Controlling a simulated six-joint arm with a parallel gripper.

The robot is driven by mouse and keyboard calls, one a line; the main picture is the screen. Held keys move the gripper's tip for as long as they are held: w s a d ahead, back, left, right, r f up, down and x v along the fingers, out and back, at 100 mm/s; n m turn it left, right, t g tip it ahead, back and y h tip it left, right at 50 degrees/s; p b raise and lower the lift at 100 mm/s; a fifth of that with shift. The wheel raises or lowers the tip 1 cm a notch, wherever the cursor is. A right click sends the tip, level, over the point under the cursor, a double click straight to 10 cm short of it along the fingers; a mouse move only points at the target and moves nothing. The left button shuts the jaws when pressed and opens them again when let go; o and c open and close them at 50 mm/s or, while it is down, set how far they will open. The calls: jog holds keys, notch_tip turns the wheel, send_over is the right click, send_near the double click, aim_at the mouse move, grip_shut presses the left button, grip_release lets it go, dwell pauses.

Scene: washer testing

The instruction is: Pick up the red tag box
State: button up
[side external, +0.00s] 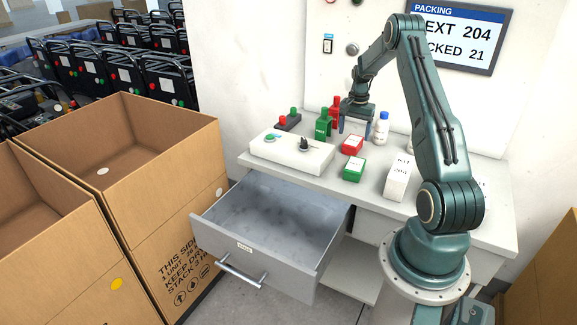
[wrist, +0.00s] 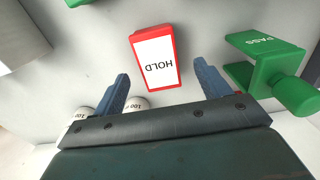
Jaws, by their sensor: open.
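The red tag box (side external: 352,144) is a small red block with a white top, lying on the white worktop. In the wrist view, its white label reads HOLD (wrist: 155,60); it lies slightly tilted, its lower end between my fingertips in the picture. My gripper (side external: 355,129) is above the worktop, close behind the box in the side view. In the wrist view, my gripper (wrist: 161,73) has its two blue fingers spread apart with nothing held. I cannot tell the exact height of the fingertips above the box.
A green tag box (side external: 353,168) lies in front of the red one. A green PASS stamp (wrist: 270,68), also in the side view (side external: 323,124), and a red stamp stand near my gripper. A bottle (side external: 381,128), white carton (side external: 398,178) and switch box (side external: 292,152) surround them. A drawer (side external: 243,247) stands open.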

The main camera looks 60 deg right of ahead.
aim_at(353, 140)
jog(key=shift+s+f, duration=0.1)
jog(key=shift+f, duration=2.4)
jog(key=c, duration=1)
